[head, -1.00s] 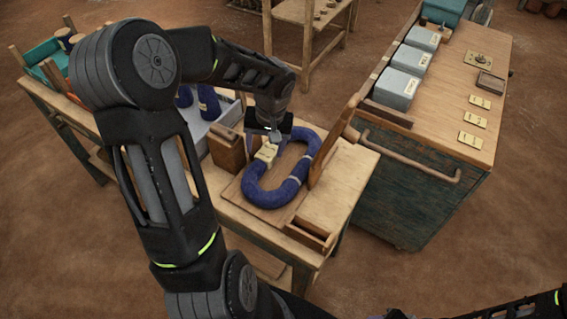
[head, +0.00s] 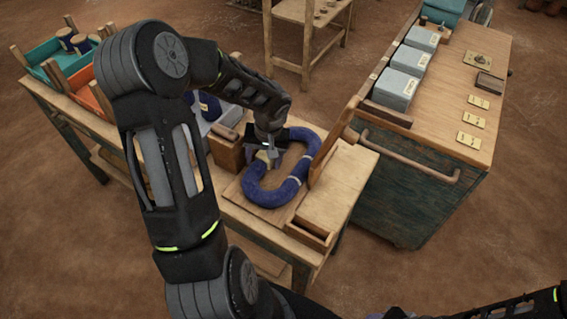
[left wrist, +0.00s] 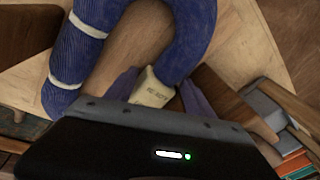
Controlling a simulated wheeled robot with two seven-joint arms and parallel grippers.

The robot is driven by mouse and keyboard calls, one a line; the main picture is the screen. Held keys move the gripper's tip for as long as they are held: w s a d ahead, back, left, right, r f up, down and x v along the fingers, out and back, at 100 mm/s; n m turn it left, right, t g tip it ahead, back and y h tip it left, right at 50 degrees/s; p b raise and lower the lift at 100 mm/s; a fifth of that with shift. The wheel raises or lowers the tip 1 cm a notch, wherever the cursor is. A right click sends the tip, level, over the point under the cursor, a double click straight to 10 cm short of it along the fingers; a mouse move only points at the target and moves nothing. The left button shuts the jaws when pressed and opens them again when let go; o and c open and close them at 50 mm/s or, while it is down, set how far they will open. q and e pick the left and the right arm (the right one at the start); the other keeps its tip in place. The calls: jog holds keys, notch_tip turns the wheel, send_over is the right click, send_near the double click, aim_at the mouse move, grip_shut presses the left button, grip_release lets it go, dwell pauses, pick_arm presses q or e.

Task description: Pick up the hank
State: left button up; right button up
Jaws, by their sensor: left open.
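The hank (head: 257,197) is a thick blue yarn loop with pale ties. It lies on a wooden board (head: 240,203) on the small table; in the left wrist view the hank (left wrist: 195,40) fills the upper middle. A cream tag (left wrist: 152,88) with dark lettering is on its near end. My left gripper (left wrist: 160,90) is open, its two fingers on either side of the tag and band. In the head view the left gripper (head: 266,157) is over the hank's upper-left part; contact cannot be told. Only a sliver of my right gripper (head: 393,314) shows at the bottom edge.
A wooden block (head: 226,153) stands close left of the gripper, and an upright wooden piece (head: 330,145) stands right of the hank. A small wooden box (head: 309,232) is at the front corner. A green cabinet (head: 412,185) stands to the right.

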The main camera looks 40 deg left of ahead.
dwell(0.4)
pick_arm(q)
jog(key=c, duration=1.3)
jog(key=shift+r, duration=0.1)
grip_shut()
notch_tip(320, 180, up, 18)
jog(key=b, duration=0.1)
dwell(0.3)
